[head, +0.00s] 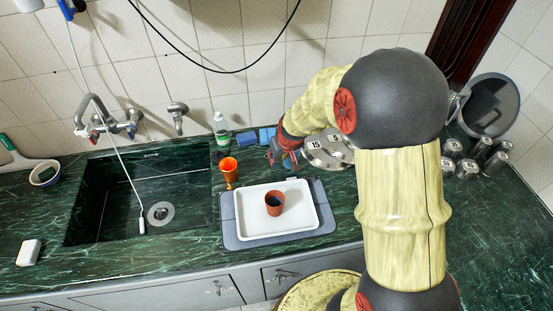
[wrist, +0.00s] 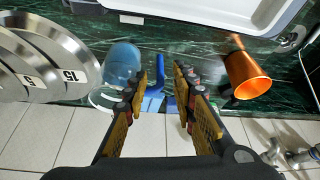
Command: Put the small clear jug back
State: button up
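A bluish see-through rounded vessel (wrist: 122,62), which looks like the small clear jug, stands on the dark green counter just left of my left finger in the wrist view. My gripper (wrist: 161,75) is open, with nothing held between the fingers. In the head view my gripper (head: 283,156) is low over the counter behind the tray, left of the metal discs. My arm and gripper hide most of the jug there.
A white tray (head: 243,226) on a grey mat holds a brown cup (head: 275,203). An orange cup (head: 228,169) and a bottle (head: 221,134) stand left of my gripper. Numbered metal discs (head: 327,150) lie right. Blue blocks (head: 246,139) sit by the wall. The sink (head: 115,205) is left.

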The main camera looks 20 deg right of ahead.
jog(key=s+a+v, duration=0.1)
jog(key=a+v, duration=0.2)
jog(key=v, duration=1.1)
jog(key=s+a+r, duration=0.1)
jog(key=s+r, duration=0.3)
jog(key=s, duration=0.3)
jog(key=s+a+r, duration=0.1)
jog(key=s+r, duration=0.3)
jog(key=s, duration=0.3)
jog(key=s+a+r+t, duration=0.1)
jog(key=s+r, duration=0.3)
jog(key=s, duration=0.3)
jog(key=shift+s+a+r, duration=0.15)
jog(key=shift+a+r, duration=0.15)
jog(key=shift+a, duration=0.05)
